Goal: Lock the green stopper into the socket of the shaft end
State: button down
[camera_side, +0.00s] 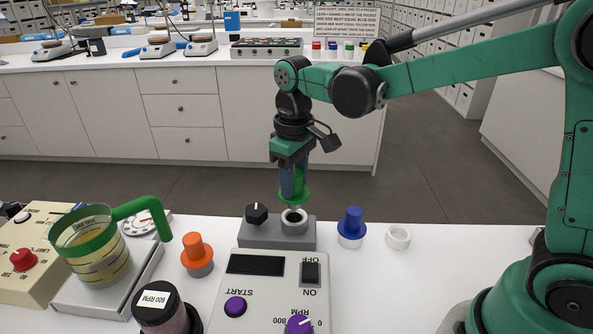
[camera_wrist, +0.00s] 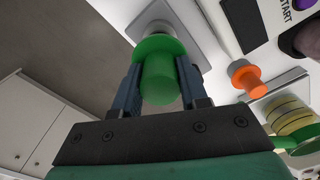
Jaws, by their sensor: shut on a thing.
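My gripper (camera_side: 293,180) points straight down and is shut on the green stopper (camera_side: 294,195). The stopper's wide flange faces down, and its stem is between the two fingers; it also shows in the wrist view (camera_wrist: 160,80). Below it, a white ring socket (camera_side: 294,228) stands on a grey block (camera_side: 270,238). The socket's dark opening is visible under the flange, so the stopper is above it, with a small gap in the side view. In the wrist view the flange hides most of the socket, and I cannot tell the exact alignment.
A black knob (camera_side: 256,214) stands left of the socket on the same block. A blue stopper (camera_side: 351,222) and an empty white ring (camera_side: 398,237) are to the right. An orange stopper (camera_side: 196,252), a control box (camera_side: 270,290) and a green-handled beaker (camera_side: 95,250) are nearer.

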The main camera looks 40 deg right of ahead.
aim_at(294, 199)
jog(key=shift+f, duration=2.05)
jog(key=shift+f, duration=0.25)
jog(key=shift+c, duration=1.9)
grip_release()
jog(key=shift+r, duration=0.15)
notch_tip(294, 199, up, 5)
jog(key=shift+f, duration=0.15)
jog(key=shift+s+r, duration=0.1)
jog(key=shift+r, duration=0.25)
jog(key=s+d+r+m+t, duration=0.1)
jog(key=s+d+m+t, duration=0.2)
jog(key=s+t, duration=0.4)
jog(key=shift+s+d, duration=0.45)
jog(key=shift+s, duration=0.25)
